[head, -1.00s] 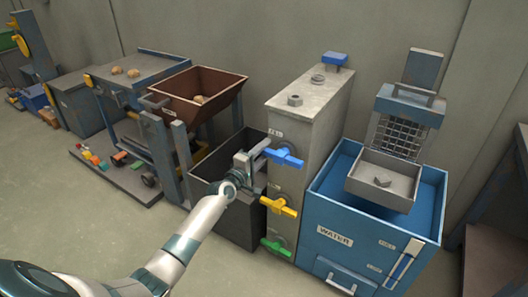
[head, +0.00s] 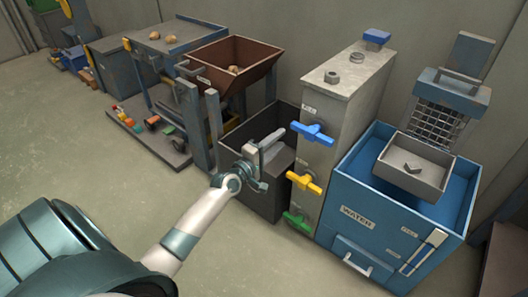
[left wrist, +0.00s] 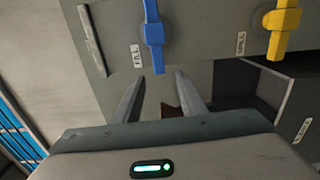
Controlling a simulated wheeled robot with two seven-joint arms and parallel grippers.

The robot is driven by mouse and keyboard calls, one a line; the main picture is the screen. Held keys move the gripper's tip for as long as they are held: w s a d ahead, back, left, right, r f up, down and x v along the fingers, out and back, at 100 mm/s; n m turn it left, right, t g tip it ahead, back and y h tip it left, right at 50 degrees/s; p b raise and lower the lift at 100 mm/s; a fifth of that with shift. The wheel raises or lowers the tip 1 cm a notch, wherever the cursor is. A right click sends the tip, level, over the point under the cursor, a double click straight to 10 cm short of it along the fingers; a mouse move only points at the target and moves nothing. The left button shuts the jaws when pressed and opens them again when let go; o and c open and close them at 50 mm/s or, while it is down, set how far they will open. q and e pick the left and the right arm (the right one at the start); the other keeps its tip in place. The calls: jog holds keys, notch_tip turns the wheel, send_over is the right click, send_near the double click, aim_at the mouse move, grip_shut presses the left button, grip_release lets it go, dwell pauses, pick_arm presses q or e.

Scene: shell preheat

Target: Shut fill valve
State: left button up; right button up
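The fill valve's blue handle (head: 312,133) is on the upper front of the grey tank (head: 345,95), under a small label. In the head view it lies crosswise. In the left wrist view the blue handle (left wrist: 152,35) is beside the FILL label (left wrist: 137,57), beyond the fingertips. My left gripper (head: 274,140) is just left of the handle, with a visible gap. In the left wrist view the left gripper (left wrist: 165,75) has its fingers apart and nothing between them. My right gripper is not in view.
A yellow valve (head: 303,181) and a green valve (head: 297,221) are below the blue one. A dark open bin (head: 278,195) stands left of the tank, and a blue WATER tub (head: 395,215) stands right of it. A brown hopper (head: 240,65) is behind left.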

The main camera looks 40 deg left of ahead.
pick_arm(q)
jog(key=s, duration=0.7)
jog(key=shift+a, duration=0.3)
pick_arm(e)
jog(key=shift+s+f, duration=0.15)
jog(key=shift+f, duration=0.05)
pick_arm(q)
jog(key=shift+w, duration=0.1)
